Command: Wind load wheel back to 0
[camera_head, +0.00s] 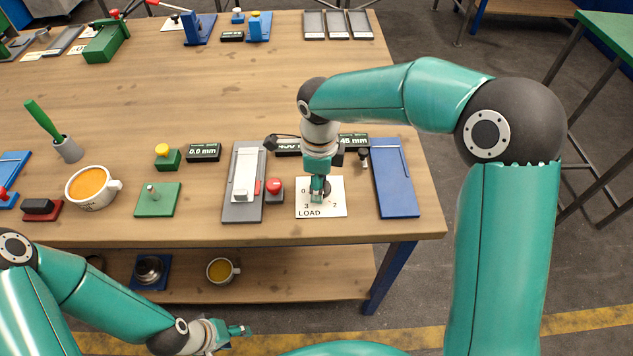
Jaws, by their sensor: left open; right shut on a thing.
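The load wheel is a small dark knob (326,189) on a white plate (334,208) marked LOAD, with the figures 0, 2 and 3 visible around it. My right gripper (318,193) reaches down from above and is shut on the wheel. It hides much of the wheel, so its pointer and setting cannot be read. My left gripper (238,331) is open and empty, low in front of the bench, away from the plate.
A grey slide fixture (241,206) and a red button (274,186) stand left of the plate. A blue plate fixture (396,195) stands to its right. Displays, one reading 45 mm (354,141), sit behind, partly hidden. An orange-filled cup (92,187) stands at left.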

